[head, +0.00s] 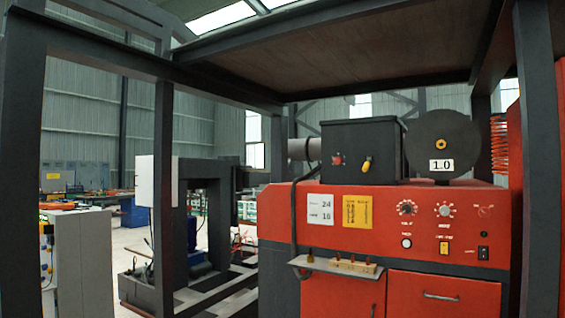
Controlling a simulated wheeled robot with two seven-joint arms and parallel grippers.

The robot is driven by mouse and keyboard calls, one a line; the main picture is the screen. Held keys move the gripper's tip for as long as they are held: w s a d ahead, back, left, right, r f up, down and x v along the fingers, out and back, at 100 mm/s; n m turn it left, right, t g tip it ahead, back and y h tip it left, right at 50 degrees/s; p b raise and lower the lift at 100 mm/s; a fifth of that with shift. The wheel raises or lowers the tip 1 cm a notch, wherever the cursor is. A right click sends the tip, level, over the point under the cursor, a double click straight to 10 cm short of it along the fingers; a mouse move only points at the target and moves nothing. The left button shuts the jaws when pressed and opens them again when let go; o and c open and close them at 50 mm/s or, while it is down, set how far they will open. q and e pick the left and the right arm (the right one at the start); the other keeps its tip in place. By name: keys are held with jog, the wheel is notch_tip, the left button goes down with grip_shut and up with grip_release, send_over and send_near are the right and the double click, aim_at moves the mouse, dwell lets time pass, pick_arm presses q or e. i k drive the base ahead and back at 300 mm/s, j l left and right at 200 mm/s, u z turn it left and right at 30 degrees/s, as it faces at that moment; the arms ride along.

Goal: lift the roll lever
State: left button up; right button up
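I cannot pick out the roll lever for sure. A black box (362,146) on top of the red machine (440,262) has a short yellow handle (367,165) and a round red knob (338,159) on its front. To its right stands a black disc (441,147) with a yellow hub and a "1.0" label. The red front panel carries dials, a yellow switch and a black switch. Neither of my grippers is in view, so nothing is seen touching the machine.
A dark steel frame surrounds the machine, with a thick post (541,160) at right and another (163,200) at left. A small shelf (335,267) juts from the red front. A grey cabinet (82,262) stands at far left. Open floor shows behind.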

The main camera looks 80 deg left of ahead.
aim_at(366, 164)
jog(key=u, duration=1.55)
jog(key=i+l+u, duration=0.2)
jog(key=u, duration=0.25)
jog(key=i+j+z, duration=0.4)
jog(key=j, duration=0.2)
jog(key=i+j+z, duration=0.25)
jog(key=j+z, duration=0.2)
jog(key=j, duration=0.2)
jog(key=i+j+z, duration=0.2)
jog(key=j, duration=0.2)
jog(key=k, duration=0.1)
